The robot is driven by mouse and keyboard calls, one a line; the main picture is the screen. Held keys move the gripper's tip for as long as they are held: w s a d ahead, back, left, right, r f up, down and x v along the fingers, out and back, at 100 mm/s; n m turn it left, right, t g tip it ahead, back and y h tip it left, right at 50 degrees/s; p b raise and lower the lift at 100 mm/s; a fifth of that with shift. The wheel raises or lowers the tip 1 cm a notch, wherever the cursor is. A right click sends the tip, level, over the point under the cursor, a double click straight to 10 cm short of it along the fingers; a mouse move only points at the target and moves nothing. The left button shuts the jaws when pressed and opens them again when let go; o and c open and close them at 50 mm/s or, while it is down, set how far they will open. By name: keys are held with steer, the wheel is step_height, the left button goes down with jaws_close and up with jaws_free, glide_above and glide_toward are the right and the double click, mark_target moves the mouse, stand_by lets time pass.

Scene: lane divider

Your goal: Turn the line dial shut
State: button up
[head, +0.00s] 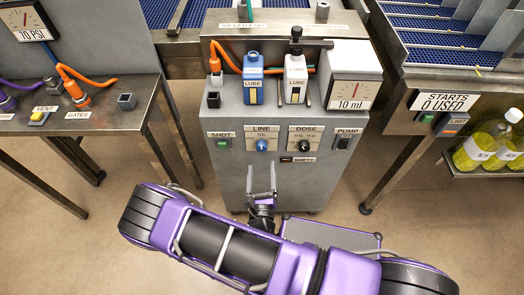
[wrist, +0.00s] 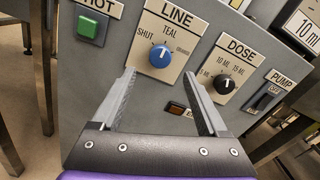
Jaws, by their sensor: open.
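The line dial is a round blue knob (head: 262,145) on the grey cabinet's front, under the LINE label. It also shows in the wrist view (wrist: 160,57), with SHUT at its left, TEAL above and ORANGE at its right. Its white pointer mark points up, about towards TEAL. My gripper (head: 262,168) is open and empty, just below and in front of the dial. In the wrist view my two fingers (wrist: 159,74) are spread wide, and the dial shows slightly above the gap between their tips. I see no contact with the dial.
A green SHOT button (head: 222,143) lies left of the dial. A black DOSE knob (head: 304,146) and a PUMP switch (head: 343,143) lie right. A blue bottle (head: 253,78) and a white bottle (head: 295,80) stand on the cabinet (head: 290,185). A table (head: 110,119) stands left.

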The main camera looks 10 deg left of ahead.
mark_target(262, 150)
steer(key=x, duration=0.7)
steer(key=shift+w, duration=0.25)
jaws_close()
